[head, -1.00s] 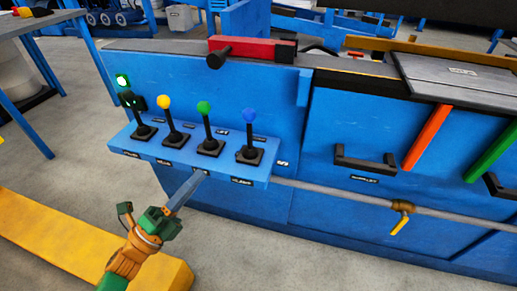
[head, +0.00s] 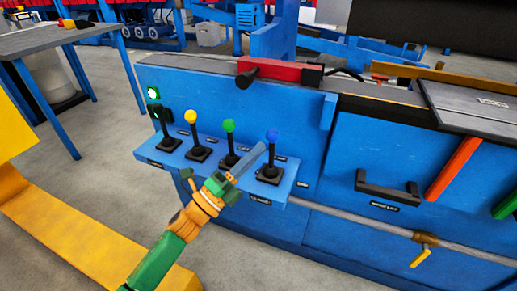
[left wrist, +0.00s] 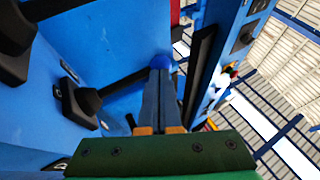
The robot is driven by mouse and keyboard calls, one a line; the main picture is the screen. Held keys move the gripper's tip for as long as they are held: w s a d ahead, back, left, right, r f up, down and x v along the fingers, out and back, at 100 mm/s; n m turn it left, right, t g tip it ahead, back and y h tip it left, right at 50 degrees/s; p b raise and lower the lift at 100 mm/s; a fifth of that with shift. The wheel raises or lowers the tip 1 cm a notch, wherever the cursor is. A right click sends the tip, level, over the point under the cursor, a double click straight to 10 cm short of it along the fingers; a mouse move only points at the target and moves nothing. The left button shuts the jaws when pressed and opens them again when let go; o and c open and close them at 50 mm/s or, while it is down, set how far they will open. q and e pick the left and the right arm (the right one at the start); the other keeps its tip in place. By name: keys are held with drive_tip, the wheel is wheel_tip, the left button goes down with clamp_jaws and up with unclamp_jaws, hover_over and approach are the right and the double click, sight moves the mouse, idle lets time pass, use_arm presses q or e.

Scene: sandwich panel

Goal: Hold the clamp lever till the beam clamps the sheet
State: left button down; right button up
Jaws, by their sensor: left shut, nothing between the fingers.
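A row of levers stands on a blue shelf (head: 215,178) of the blue machine. The lever with the blue knob (head: 272,135) is at the right end, and its knob also shows in the left wrist view (left wrist: 160,62). The shelf labels are too small to read, so I cannot tell which is the clamp lever. My left gripper (head: 261,148) is shut and empty, its tips close beside the blue-knob lever, on its left. In the left wrist view, the knob is just past the fingertips; contact is unclear. I cannot identify the beam or sheet. My right gripper is out of view.
Levers with green (head: 228,126) and yellow (head: 191,117) knobs stand left of the gripper. A green lamp (head: 153,93) glows at the shelf's left end. A black handle (head: 388,190) and a pipe with a yellow valve (head: 424,250) lie to the right. A red block (head: 265,70) sits above.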

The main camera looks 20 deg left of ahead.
use_arm(q)
drive_tip(key=shift+w+d+r, duration=0.2)
drive_tip(key=shift+w+d, duration=0.1)
drive_tip(key=shift+w, duration=0.2)
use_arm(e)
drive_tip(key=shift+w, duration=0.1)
use_arm(q)
drive_tip(key=w+p, duration=0.1)
drive_tip(key=p, duration=0.2)
drive_tip(key=w+n+g+y+p, duration=0.1)
drive_tip(key=p, duration=0.2)
drive_tip(key=shift+r+y, duration=0.3)
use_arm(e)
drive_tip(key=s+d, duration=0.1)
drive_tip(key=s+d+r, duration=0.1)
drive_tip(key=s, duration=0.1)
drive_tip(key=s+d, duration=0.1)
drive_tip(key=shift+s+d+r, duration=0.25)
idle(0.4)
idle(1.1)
